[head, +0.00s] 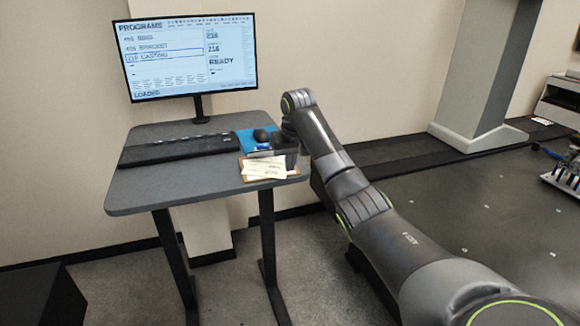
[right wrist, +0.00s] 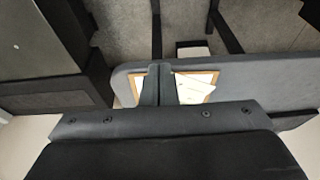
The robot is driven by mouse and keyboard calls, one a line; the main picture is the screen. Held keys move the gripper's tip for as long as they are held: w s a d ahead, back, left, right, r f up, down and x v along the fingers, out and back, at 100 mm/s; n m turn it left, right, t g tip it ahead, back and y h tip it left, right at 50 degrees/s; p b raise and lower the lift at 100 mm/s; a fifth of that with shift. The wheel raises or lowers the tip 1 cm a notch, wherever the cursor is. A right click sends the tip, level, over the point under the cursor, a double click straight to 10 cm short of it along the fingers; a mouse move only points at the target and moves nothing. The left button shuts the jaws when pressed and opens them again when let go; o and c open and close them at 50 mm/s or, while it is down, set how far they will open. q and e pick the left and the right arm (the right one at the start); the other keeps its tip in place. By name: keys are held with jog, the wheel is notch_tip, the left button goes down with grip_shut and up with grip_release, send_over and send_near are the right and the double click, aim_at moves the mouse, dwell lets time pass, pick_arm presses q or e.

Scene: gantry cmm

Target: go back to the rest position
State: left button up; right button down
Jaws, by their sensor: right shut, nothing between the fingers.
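My right arm reaches in from the lower right of the head view to the desk (head: 150,190). My right gripper (head: 260,153) is over the desk's right part, beside the dark mouse (head: 262,135) on its blue mat (head: 243,138). In the right wrist view the two fingers of the right gripper (right wrist: 158,72) are together, with nothing between them. The clipboard with papers (right wrist: 197,87) shows beside the fingers there; in the head view the clipboard (head: 265,170) lies at the desk's front right. Whether the fingers touch anything is unclear. My left gripper is out of view.
A monitor (head: 187,57) stands at the desk's back, showing a program list with "216 CASTING" outlined and "READY". A black keyboard (head: 180,148) lies before it. A grey column (head: 485,75) and a dark flat surface (head: 480,205) are at right. Carpet before the desk is partly open.

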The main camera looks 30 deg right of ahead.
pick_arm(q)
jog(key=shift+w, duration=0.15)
pick_arm(e)
jog(key=shift+s+r, duration=0.1)
